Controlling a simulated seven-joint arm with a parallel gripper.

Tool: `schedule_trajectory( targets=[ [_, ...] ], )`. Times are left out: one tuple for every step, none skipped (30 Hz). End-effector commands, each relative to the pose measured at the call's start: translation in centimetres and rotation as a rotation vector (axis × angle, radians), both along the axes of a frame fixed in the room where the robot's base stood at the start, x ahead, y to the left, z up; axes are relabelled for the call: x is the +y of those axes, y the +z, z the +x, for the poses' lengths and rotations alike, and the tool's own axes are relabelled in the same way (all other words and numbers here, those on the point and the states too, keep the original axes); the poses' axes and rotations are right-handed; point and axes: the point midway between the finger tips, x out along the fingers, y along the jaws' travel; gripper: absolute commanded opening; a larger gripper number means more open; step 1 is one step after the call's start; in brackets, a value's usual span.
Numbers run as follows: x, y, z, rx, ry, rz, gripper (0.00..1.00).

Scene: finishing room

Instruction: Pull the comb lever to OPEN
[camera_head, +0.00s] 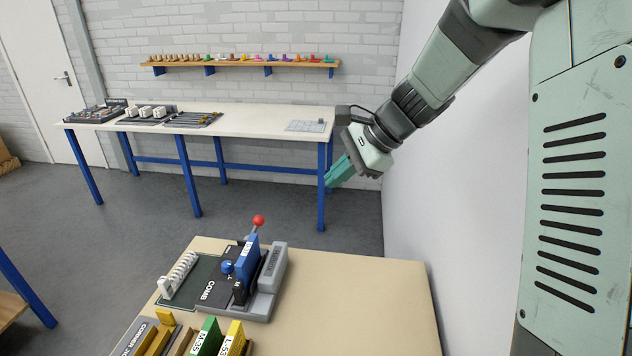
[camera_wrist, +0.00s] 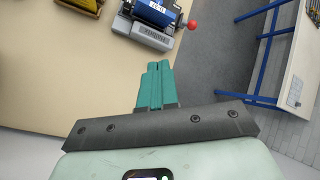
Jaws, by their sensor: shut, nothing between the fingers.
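The grey comb machine (camera_head: 245,282) stands on the near tan table, with "COMB" lettered on its dark base. Its lever has a red ball knob (camera_head: 259,220) at the machine's back and leans up above it. A blue block with a white label (camera_head: 248,262) sits in the machine. In the wrist view the red knob (camera_wrist: 192,24) sticks out right of the machine (camera_wrist: 145,33). My gripper (camera_head: 338,176) is shut and empty, in the air above and to the right of the lever, apart from it. Its teal fingers (camera_wrist: 157,85) point toward the machine.
The tan table (camera_head: 370,300) is bare right of the machine. A white comb strip (camera_head: 178,274) lies left of it; labelled green (camera_head: 207,337) and yellow blocks stand in front. A long bench (camera_head: 250,122) is behind, and a white wall (camera_head: 460,200) is at right.

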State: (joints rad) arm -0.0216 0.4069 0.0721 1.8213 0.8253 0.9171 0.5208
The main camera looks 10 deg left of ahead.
Motion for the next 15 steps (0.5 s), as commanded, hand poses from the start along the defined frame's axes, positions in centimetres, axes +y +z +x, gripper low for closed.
schedule_trajectory(
  targets=[
    [0.7, -1.9, 1.4, 0.053, -0.044, 0.04, 0.0],
    [1.1, -2.7, 2.1, 0.082, -0.071, 0.063, 0.0],
    [1.6, -4.0, 3.1, 0.121, -0.109, 0.094, 0.0],
    [2.0, -4.9, 3.8, 0.149, -0.136, 0.118, 0.0],
    [2.4, -5.9, 4.5, 0.179, -0.166, 0.141, 0.0],
    [2.9, -7.2, 5.4, 0.218, -0.204, 0.172, 0.0],
    [3.2, -8.2, 6.0, 0.248, -0.233, 0.195, 0.0],
    [3.5, -9.3, 6.6, 0.277, -0.262, 0.217, 0.0],
    [3.9, -10.6, 7.4, 0.315, -0.299, 0.246, 0.0],
    [4.2, -11.6, 7.9, 0.344, -0.327, 0.266, 0.0],
    [4.4, -12.6, 8.3, 0.369, -0.352, 0.285, 0.0],
    [4.7, -13.9, 8.9, 0.404, -0.387, 0.309, 0.0],
    [4.9, -14.8, 9.2, 0.427, -0.41, 0.326, 0.0],
    [5.1, -15.6, 9.6, 0.449, -0.432, 0.342, 0.0],
    [5.3, -16.6, 9.9, 0.476, -0.457, 0.359, 0.0]
  ],
)
